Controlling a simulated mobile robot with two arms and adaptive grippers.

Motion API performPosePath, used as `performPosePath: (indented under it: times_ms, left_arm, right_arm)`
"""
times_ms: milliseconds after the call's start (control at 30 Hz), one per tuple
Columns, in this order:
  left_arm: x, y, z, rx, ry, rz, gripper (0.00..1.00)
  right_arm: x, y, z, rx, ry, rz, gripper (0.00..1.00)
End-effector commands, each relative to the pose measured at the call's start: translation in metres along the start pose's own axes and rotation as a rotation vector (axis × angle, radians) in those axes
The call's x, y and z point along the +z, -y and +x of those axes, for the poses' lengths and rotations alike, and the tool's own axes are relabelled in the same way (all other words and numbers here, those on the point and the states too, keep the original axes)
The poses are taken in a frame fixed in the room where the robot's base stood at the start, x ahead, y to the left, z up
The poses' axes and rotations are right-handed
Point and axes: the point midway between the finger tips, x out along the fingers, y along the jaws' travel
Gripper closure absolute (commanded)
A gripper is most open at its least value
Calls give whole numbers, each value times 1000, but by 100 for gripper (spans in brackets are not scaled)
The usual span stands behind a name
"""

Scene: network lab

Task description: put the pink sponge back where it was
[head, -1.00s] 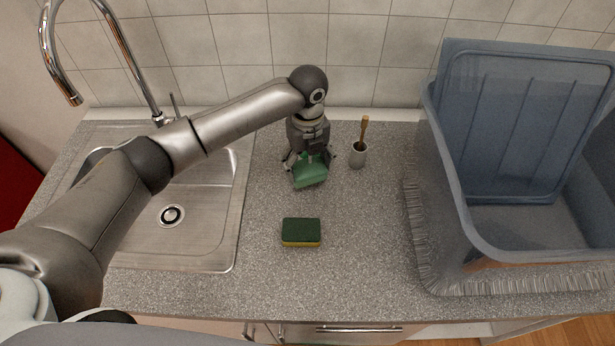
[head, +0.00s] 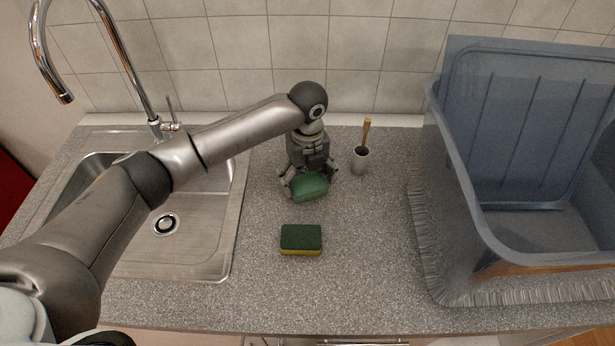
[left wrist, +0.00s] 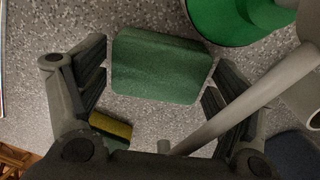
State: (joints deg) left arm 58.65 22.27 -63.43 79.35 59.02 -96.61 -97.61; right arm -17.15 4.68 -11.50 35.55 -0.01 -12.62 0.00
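No pink sponge shows in either view. My left gripper (head: 309,182) is above the counter behind the middle, its fingers around a plain green sponge (head: 311,187). A second sponge, dark green over yellow (head: 301,239), lies flat on the counter in front of the gripper. It also shows partly behind a finger in the left wrist view (left wrist: 111,126). My right gripper is out of view.
A steel sink (head: 190,250) and tap (head: 135,75) are at the left. A large blue bin (head: 455,190) fills the right. The front counter is clear around the second sponge.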

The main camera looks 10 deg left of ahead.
Motion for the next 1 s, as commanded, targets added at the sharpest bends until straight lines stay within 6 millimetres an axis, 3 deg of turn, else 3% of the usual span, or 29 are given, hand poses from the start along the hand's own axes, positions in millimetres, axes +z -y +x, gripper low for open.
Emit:
performPosePath:
  times_ms: [500,1000]
  left_arm:
    - [0,0,-8,-1,2,0,4]
    - [0,1,-103,-2,2,1,4]
  right_arm:
    - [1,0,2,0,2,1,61]
    - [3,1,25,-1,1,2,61]
